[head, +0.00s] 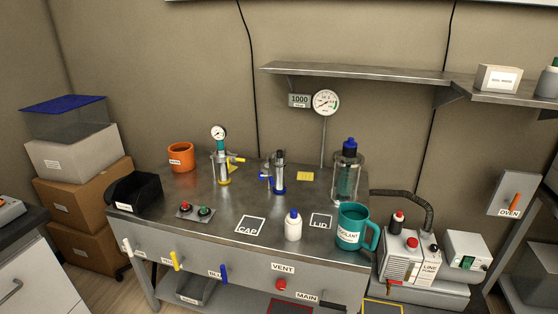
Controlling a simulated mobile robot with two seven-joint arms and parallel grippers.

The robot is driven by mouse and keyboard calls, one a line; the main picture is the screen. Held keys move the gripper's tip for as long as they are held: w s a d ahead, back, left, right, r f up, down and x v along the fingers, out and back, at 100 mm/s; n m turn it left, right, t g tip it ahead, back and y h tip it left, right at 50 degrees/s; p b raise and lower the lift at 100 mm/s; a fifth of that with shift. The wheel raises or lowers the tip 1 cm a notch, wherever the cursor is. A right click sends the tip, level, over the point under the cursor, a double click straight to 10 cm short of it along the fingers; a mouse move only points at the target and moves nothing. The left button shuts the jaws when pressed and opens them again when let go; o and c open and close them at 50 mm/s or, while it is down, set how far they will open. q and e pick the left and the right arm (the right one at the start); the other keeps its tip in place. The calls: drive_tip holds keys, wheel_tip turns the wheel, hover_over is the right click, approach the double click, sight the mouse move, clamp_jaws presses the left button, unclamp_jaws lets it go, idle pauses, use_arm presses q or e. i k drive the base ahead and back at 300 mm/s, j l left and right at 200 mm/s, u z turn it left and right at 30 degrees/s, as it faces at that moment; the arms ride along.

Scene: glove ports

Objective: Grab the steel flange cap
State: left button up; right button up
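A steel fitting with a blue base ring (279,174) stands upright near the middle of the metal bench. Its dark grey upper end may be the steel flange cap, but it is too small to tell. A similar fitting with a teal neck, a yellow base ring and a gauge on top (222,168) stands to its left. The white square labelled CAP (247,228) on the bench is empty. Neither of my grippers shows in the head view.
A shelf (370,73) overhangs behind. The empty LID square (320,221) is beside the mug.

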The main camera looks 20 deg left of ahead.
sight(280, 158)
drive_tip(key=i+l, duration=0.15)
drive_tip(key=i, duration=0.15)
drive_tip(key=i+l+u, duration=0.1)
drive_tip(key=u, duration=0.3)
drive_tip(key=i+l+u, duration=0.1)
drive_tip(key=u, duration=0.35)
